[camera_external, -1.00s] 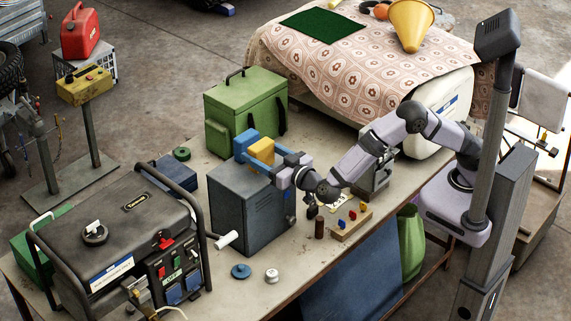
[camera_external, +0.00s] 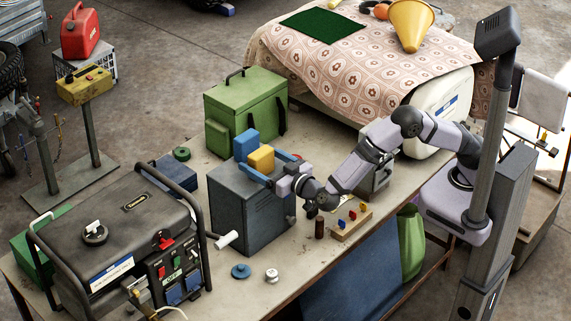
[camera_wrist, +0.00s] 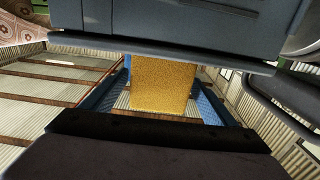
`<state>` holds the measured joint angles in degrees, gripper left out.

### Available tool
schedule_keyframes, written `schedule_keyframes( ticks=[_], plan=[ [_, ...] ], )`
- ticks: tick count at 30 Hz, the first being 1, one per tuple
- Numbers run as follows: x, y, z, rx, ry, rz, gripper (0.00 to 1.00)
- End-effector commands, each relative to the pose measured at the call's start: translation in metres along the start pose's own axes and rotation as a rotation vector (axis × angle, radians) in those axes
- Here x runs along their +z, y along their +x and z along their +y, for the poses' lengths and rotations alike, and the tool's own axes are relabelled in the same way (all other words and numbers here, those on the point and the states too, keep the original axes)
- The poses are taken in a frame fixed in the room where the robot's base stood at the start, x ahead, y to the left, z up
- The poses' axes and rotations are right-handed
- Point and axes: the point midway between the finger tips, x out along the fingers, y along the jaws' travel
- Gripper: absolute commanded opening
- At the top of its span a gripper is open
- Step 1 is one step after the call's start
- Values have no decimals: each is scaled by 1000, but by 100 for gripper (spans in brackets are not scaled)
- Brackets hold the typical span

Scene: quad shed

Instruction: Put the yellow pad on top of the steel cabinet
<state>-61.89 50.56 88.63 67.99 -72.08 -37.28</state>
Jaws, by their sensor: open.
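In the wrist view, which looks upside down, the yellow pad (camera_wrist: 161,84) stands against the edge of the cabinet (camera_wrist: 180,28). My gripper (camera_external: 259,164) is open, level with the cabinet top. Its blue fingers lie on either side of the pad, with a visible gap on at least the right side in the wrist view (camera_wrist: 162,92).
A green case (camera_external: 245,112) stands behind the cabinet. A generator (camera_external: 125,235) is at the left. A wooden tray with small coloured parts (camera_external: 350,222), a blue disc (camera_external: 241,271) and a white knob (camera_external: 271,275) lie on the bench. The bench front is partly clear.

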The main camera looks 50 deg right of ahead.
Motion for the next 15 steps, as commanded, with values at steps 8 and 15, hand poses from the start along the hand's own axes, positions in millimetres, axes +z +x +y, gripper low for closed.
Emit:
schedule_keyframes(
  ticks=[8,15],
  plan=[
    [-2,-9,-1,-2,0,0,80],
    [-1,-47,-2,-4,1,0,80]
  ],
)
